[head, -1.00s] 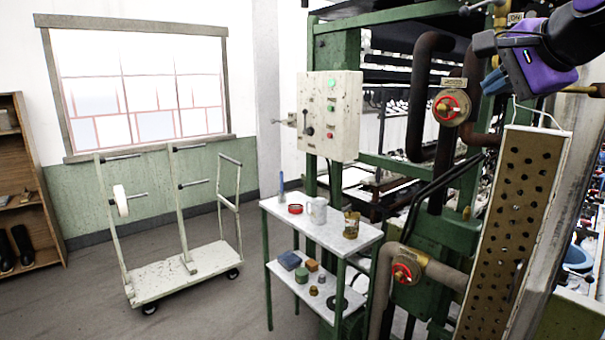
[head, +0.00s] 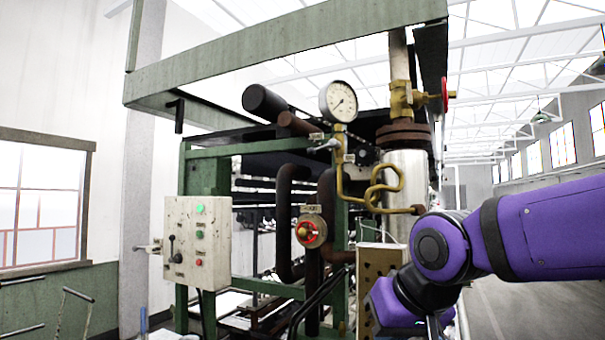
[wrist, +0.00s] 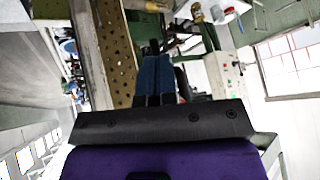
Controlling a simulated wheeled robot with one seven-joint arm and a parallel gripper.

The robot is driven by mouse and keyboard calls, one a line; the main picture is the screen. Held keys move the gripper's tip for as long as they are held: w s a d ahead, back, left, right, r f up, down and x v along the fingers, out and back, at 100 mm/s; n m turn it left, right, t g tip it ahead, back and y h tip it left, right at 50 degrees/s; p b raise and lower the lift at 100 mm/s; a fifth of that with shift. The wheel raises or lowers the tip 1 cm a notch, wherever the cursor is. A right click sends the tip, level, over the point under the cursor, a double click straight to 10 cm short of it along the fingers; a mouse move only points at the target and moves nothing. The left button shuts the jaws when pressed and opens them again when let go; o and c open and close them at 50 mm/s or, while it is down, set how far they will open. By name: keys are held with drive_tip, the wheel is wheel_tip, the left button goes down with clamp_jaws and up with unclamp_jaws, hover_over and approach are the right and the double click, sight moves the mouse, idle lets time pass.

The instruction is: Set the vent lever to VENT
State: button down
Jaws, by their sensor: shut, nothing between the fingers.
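A small grey-handled lever (head: 325,147) sits on the brass pipe below the round pressure gauge (head: 339,101), with a small tag beside it. Its handle points left in the head view; I cannot read the tag or tell for sure that this is the vent lever.
A red-handled brass valve (head: 405,99) tops the steam pipe. A red handwheel (head: 311,231) sits on the rusty pipework. A perforated panel (head: 376,265) stands close to my arm and runs beside my fingers in the wrist view. Green frame beams (head: 285,60) cross above.

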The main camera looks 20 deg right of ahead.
drive_tip(key=w+d+r+m+t, duration=0.2)
drive_tip(key=w+r+m+t, duration=0.15)
drive_tip(key=w, duration=0.45)
drive_tip(key=m+t+h, duration=0.1)
drive_tip(key=m+t, duration=1.2)
drive_tip(key=m, duration=0.4)
approach(313, 154)
drive_tip(key=shift+t, duration=0.25)
drive_tip(key=x, duration=0.7)
drive_tip(key=shift+w, duration=0.3)
